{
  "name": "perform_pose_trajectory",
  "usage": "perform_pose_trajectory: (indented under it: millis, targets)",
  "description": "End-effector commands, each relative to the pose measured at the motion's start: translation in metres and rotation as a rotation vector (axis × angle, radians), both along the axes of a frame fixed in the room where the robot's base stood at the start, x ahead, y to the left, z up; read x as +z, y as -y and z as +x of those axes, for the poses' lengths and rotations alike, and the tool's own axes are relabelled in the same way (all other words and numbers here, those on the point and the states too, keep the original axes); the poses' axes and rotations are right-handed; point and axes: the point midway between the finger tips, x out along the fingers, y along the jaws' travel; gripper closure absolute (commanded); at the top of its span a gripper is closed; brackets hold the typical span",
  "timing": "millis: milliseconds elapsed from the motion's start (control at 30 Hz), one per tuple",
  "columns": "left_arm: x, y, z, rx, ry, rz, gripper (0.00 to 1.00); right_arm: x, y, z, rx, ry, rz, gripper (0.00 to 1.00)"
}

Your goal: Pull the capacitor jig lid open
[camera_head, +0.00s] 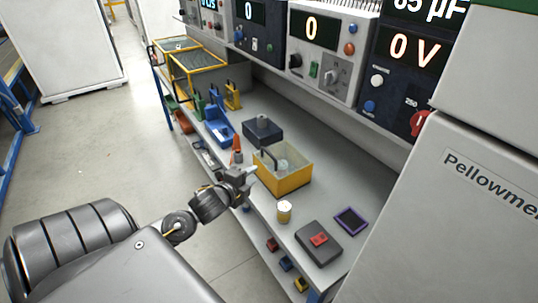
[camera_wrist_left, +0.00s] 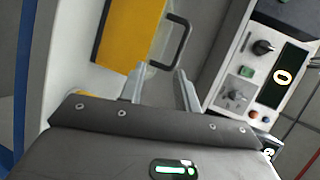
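The capacitor jig is a yellow box (camera_head: 288,183) with a clear lid (camera_head: 296,158) on the bench; the lid looks closed. A dark bracket handle (camera_head: 266,158) stands at its left side. My left gripper (camera_head: 251,171) is at the left of the box, close to the handle. In the left wrist view the yellow box (camera_wrist_left: 126,35) fills the upper middle, and the handle (camera_wrist_left: 184,40) lies just beyond the fingertips. The left gripper (camera_wrist_left: 159,76) is open there, with nothing between its fingers. My right gripper is not in view.
A dark box (camera_head: 263,131) stands behind the jig. An orange cone (camera_head: 237,146) is at its left. Instruments (camera_head: 318,45) line the shelf above.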

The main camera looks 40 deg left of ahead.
Motion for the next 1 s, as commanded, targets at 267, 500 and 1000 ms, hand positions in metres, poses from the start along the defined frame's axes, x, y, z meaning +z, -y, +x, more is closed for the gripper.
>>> perform_pose_trajectory:
  millis: [267, 500, 1000]
  targets:
    - [0.026, -0.014, 0.016, -0.051, 0.081, 0.135, 0.68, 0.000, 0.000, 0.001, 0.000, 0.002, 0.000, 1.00]
    - [0.023, -0.017, 0.041, -0.049, 0.081, 0.132, 0.68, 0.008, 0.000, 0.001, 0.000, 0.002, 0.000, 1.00]
    - [0.007, -0.024, 0.115, -0.048, 0.078, 0.129, 0.68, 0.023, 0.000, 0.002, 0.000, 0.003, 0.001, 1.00]
